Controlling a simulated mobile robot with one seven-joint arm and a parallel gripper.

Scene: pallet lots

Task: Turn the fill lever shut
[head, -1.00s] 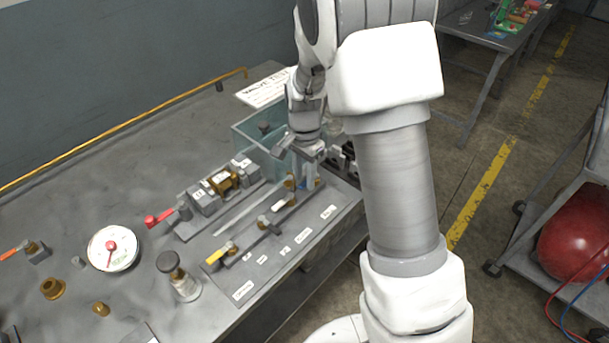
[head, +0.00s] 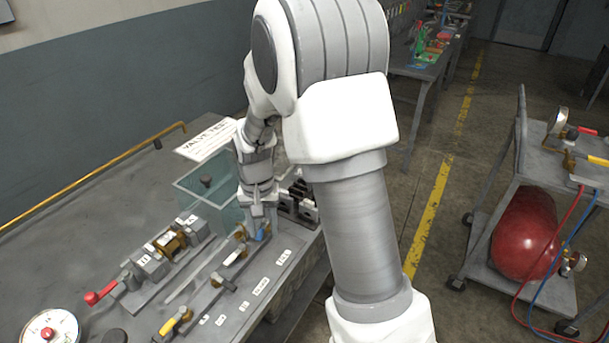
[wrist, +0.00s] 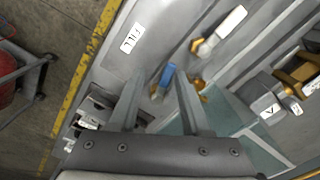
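The fill lever (wrist: 168,76) has a blue handle on a brass valve body, near the label reading FILL (wrist: 131,38). In the head view the blue handle (head: 263,233) shows just below my gripper (head: 257,214) at the right end of the bench's valve row. My gripper (wrist: 160,88) is open. In the wrist view its two fingers are on either side of the blue handle, with gaps visible on both sides. I cannot tell exactly how deep the fingertips reach. My gripper and arm hide part of the valve in the head view.
A white-handled lever (wrist: 226,26) sits beside the fill lever. A clear tank (head: 203,190) stands close behind my gripper. A yellow lever (head: 174,322) and a red lever (head: 100,293) are farther left. A cart (head: 474,245) with a red cylinder stands to the right.

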